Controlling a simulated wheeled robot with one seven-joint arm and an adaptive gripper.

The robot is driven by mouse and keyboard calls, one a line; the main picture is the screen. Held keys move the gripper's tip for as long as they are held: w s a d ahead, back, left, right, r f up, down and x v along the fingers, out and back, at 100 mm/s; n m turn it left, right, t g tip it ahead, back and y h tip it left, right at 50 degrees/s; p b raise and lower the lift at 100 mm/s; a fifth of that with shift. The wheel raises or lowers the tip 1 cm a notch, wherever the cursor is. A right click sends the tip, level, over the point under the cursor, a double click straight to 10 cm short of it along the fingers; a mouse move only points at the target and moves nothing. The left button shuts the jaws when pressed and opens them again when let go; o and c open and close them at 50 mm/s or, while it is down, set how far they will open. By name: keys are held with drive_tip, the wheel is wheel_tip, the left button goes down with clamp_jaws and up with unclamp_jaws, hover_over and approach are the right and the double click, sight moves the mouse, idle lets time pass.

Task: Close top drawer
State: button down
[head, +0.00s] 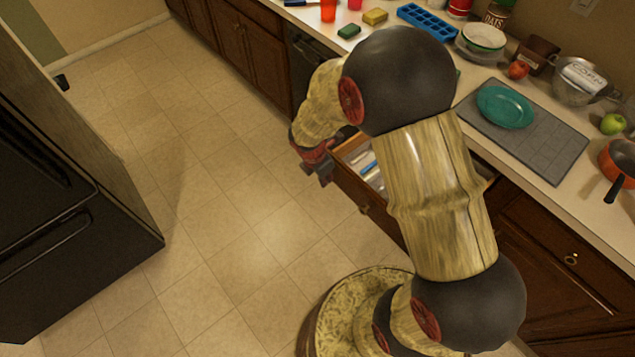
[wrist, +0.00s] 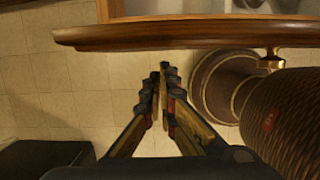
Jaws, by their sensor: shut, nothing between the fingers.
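The top drawer (head: 358,196) is pulled out from the brown cabinet below the counter, with several light and blue items inside it. In the wrist view its wooden front (wrist: 190,34) runs across the top, with a brass knob (wrist: 271,60) at the right. My gripper (head: 320,172) is at the far left corner of the drawer front in the head view. In the wrist view my gripper (wrist: 162,74) is shut and empty, its fingertips just outside the drawer front. A small gap shows there. My arm hides much of the drawer in the head view.
The counter above holds a grey mat (head: 545,145) with a teal plate (head: 505,107), a blue ice tray (head: 427,20), sponges and bowls. A black appliance (head: 60,200) stands at the left. Tiled floor (head: 230,190) between is clear.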

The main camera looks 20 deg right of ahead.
drive_tip(key=shift+w+d, duration=0.15)
drive_tip(key=shift+d, duration=0.25)
drive_tip(key=w+d+p, duration=0.4)
drive_tip(key=d+p, duration=0.2)
drive_tip(key=d, duration=0.5)
drive_tip(key=w+d+p, duration=0.4)
drive_tip(key=d+p, duration=0.2)
drive_tip(key=d, duration=0.5)
drive_tip(key=w+d+p, duration=0.4)
drive_tip(key=d+p, duration=0.2)
drive_tip(key=d, duration=0.6)
drive_tip(key=shift+w, duration=0.2)
drive_tip(key=shift+r, duration=0.1)
drive_tip(key=shift+w, duration=0.1)
